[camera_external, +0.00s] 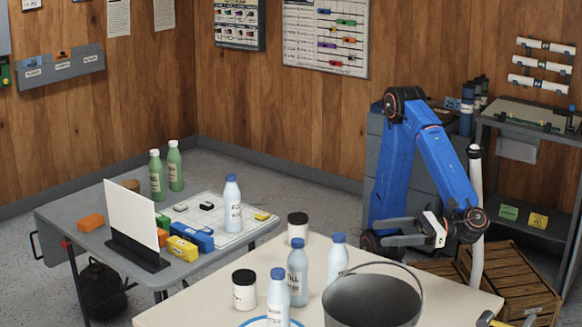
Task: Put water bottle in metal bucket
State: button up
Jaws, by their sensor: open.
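A dark metal bucket (372,303) with a raised wire handle stands at the front of the near cream table, cut off by the lower picture edge. Its visible inside looks empty. Several pale water bottles with blue caps are in view. Three stand upright left of the bucket: one at the front (277,298), one in the middle (298,272) and one close to the bucket's rim (338,260). Another bottle (232,210) stands on the grey table. My gripper (386,230) is open and empty, pointing left, behind and above the bucket, apart from every bottle.
White jars with black lids (244,292) (298,226) stand on the cream table (190,300). The grey table (75,215) holds green bottles (157,178), a white upright panel (131,215) and coloured blocks (191,236). Wooden crates (515,285) and a shelf (525,115) are at right.

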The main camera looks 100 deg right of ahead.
send_near(343, 260)
jog(key=s+d+f, duration=0.2)
jog(key=s+d, duration=0.1)
jog(key=w, duration=1.2)
jog(key=shift+w+r, duration=0.1)
jog(key=shift+w, duration=0.05)
jog(key=w, duration=0.5)
jog(key=shift+w+a+r, duration=0.15)
jog(key=shift+r, duration=0.2)
jog(key=shift+r, duration=0.1)
jog(key=c, duration=1.6)
